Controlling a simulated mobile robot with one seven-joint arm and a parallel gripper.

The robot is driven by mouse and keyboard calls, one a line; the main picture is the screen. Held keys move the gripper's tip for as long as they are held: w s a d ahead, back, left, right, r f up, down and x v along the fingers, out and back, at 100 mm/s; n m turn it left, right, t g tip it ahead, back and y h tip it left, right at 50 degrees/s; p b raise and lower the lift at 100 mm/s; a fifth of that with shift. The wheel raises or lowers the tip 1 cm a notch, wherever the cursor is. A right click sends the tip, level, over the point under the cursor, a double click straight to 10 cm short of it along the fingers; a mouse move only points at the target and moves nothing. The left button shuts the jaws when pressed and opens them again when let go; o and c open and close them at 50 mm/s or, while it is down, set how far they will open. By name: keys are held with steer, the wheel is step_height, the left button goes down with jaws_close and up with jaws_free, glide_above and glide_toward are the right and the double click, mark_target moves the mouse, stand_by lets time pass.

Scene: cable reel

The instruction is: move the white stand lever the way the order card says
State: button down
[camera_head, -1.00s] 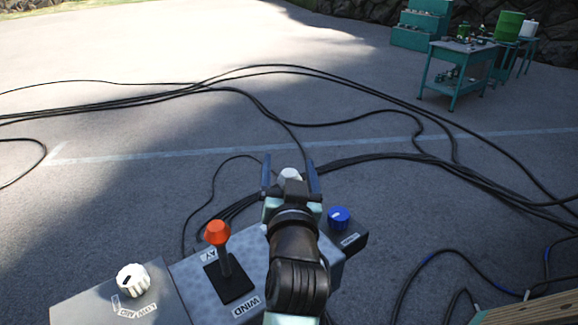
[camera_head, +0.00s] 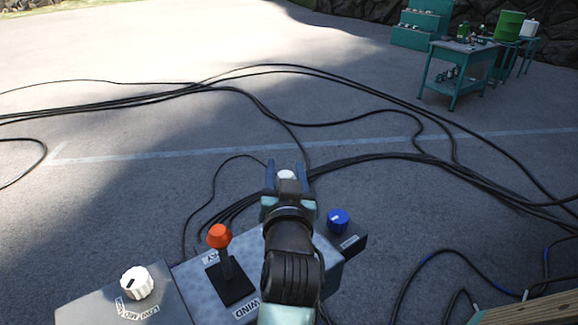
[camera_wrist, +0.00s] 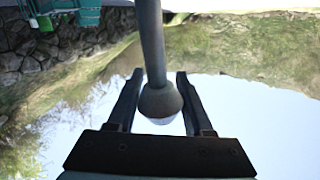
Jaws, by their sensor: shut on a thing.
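The white stand lever's knob (camera_head: 286,175) shows between my gripper's fingers in the head view, just behind the control box. My gripper (camera_head: 286,167) is shut on it. In the wrist view the lever's shaft and rounded knob (camera_wrist: 160,102) lie between the two fingers of my gripper (camera_wrist: 159,76); the knob looks dark with a pale end. My wrist hides the lever's base in the head view. No order card is in sight.
The grey control box (camera_head: 195,287) carries an orange-topped lever (camera_head: 219,236) by a "WIND" label, a white dial (camera_head: 137,283) and a blue knob (camera_head: 338,221). Black cables (camera_head: 370,158) cross the pavement. A teal cart (camera_head: 462,67) stands far right.

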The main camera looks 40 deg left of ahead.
steer(key=shift+g, duration=0.3)
steer(key=a+f, duration=0.1)
steer(key=w+a+f+b, duration=0.1)
steer(key=a, duration=0.1)
steer(key=a+b, duration=0.1)
steer(key=shift+w+a+f, duration=0.25)
steer(key=shift+a+f, duration=0.05)
steer(key=shift+f, duration=0.1)
steer(key=c, duration=0.7)
jaws_free()
steer(key=shift+h, duration=0.3)
steer(key=o, duration=0.4)
steer(key=shift+r, duration=0.25)
steer(key=shift+d, duration=0.1)
steer(key=b+v, duration=0.4)
steer(key=v, duration=0.9)
